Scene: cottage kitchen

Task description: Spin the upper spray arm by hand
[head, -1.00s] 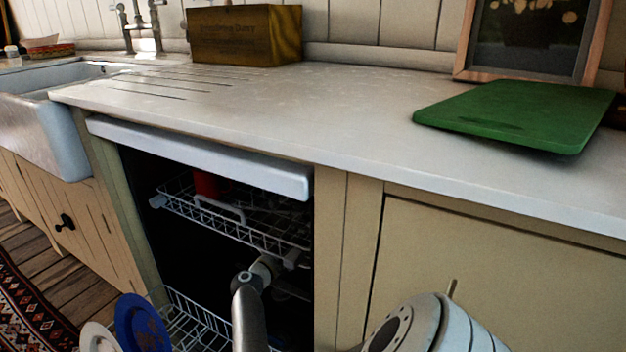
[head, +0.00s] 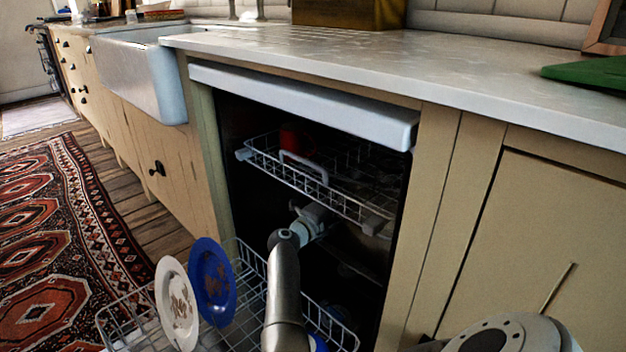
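The dishwasher stands open under the counter, with its upper rack (head: 340,190) inside and its lower rack (head: 130,318) pulled out. My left arm (head: 284,295) rises from the bottom over the lower rack. Its wrist end (head: 312,222) reaches into the dark space just below the upper rack. The fingers there are too dark and hidden to tell open from shut. I cannot clearly make out the upper spray arm in the shadow under the upper rack. A rounded grey joint of mine (head: 505,335) shows at the lower right, with no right gripper in view.
A white plate (head: 176,303) and a blue plate (head: 212,280) stand in the lower rack, left of my arm. A red item (head: 297,140) sits in the upper rack. The countertop (head: 400,62) overhangs the opening. A patterned rug (head: 60,235) lies on the left.

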